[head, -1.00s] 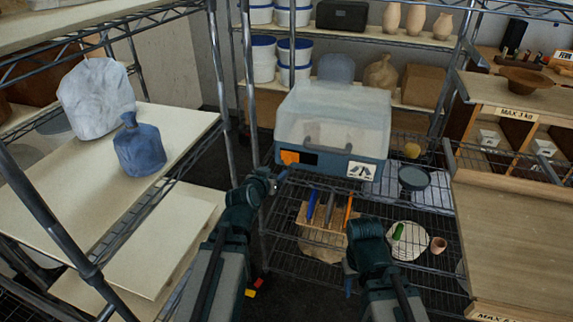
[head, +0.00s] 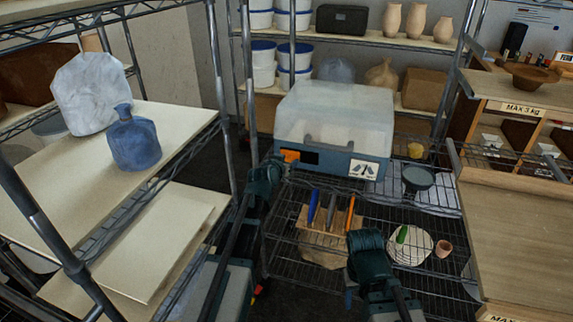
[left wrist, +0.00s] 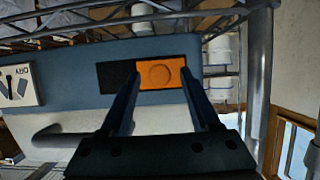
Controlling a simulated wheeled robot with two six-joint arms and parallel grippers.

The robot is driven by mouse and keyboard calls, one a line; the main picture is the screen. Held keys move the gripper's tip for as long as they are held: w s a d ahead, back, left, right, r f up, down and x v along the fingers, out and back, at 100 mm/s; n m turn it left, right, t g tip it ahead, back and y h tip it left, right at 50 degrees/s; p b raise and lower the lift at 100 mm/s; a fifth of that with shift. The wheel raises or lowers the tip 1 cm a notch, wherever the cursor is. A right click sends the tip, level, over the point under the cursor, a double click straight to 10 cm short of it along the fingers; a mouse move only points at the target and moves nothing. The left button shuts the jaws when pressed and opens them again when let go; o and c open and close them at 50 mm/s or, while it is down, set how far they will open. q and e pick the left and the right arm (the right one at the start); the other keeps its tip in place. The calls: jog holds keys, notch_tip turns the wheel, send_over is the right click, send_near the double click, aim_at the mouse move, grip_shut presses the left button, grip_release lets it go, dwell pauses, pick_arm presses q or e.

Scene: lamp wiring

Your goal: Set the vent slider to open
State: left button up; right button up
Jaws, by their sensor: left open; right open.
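The vent slider (head: 291,156) is an orange block at the left end of a dark slot (head: 311,158) on the front of a blue-grey box with a cloudy lid (head: 335,115). In the left wrist view, turned upside down, the slider (left wrist: 162,74) is at the right end of the slot (left wrist: 116,76). My left gripper (head: 279,165) is open in front of it; its fingers (left wrist: 159,76) straddle part of the slider. I cannot tell if they touch it. My right gripper (head: 350,284) is low, away from the box, its fingers mostly hidden.
A symbol card (head: 363,169) is on the box front, right of the slot. The box stands on a wire shelf, with a tool block (head: 327,222) on the shelf below. A rack post (head: 222,95) stands to the left and a wooden bench (head: 515,230) to the right.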

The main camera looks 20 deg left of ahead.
pick_arm(q)
jog(key=shift+w, duration=0.1)
grip_shut()
dwell(0.4)
dwell(1.1)
